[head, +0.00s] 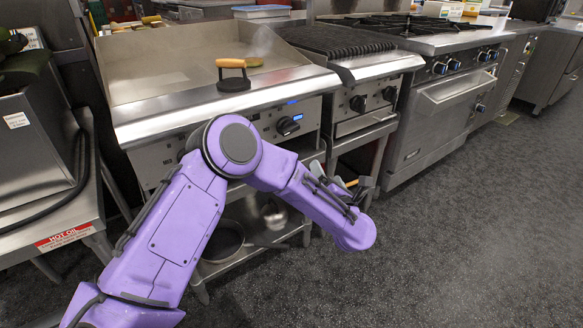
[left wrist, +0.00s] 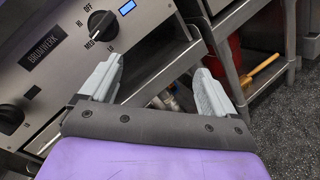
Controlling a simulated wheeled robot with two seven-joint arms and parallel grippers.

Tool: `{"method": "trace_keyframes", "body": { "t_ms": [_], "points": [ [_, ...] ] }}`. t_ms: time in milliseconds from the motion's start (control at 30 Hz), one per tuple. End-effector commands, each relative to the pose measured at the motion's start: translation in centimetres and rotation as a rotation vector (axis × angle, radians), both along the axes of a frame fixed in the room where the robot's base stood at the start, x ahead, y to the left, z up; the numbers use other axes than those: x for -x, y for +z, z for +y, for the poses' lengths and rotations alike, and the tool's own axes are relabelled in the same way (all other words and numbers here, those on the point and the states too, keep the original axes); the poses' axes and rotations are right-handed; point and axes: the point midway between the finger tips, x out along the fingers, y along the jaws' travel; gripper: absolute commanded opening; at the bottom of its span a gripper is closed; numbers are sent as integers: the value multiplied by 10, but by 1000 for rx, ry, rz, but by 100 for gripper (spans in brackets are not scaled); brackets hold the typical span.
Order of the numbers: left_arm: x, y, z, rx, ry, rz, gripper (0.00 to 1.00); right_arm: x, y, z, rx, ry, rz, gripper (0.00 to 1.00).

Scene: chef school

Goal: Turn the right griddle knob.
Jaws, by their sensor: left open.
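The right griddle knob (head: 288,125) is a black dial on the steel front panel, beside a small lit blue display. It also shows in the left wrist view (left wrist: 101,25), with its white pointer near the MED mark and HI and LO printed around it. My left gripper (left wrist: 158,66) is open with two grey fingers and nothing between them. The knob lies beyond and left of the left fingertip, apart from it. In the head view the left gripper (head: 356,186) is partly hidden behind my purple forearm, right of the knob. My right gripper is not in view.
A wood-handled press (head: 234,80) rests on the griddle top (head: 170,70). A charbroiler (head: 345,50) with its own knobs stands to the right. A pan (head: 222,240) sits on the lower shelf. The floor at right is clear.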

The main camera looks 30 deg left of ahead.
Motion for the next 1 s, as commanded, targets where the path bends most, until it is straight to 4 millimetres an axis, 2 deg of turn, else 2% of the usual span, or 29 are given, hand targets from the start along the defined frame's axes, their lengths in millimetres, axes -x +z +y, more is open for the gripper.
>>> {"method": "trace_keyframes", "body": {
  "t_ms": [33,133,200,267,433,700,833,1000],
  "points": [
    [-10,3,13,143,102,-206,89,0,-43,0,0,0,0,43],
    [-14,43,33,378,261,-540,89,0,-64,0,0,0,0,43],
    [-12,60,42,477,327,-682,89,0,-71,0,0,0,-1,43],
    [-11,68,47,523,359,-749,89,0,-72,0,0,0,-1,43],
    [-19,74,69,545,376,-780,89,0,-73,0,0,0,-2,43],
    [-41,73,123,541,373,-774,89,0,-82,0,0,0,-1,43],
    [-49,74,138,540,369,-772,89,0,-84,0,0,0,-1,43],
    [-51,75,143,539,368,-771,89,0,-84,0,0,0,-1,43]
  ]
}}
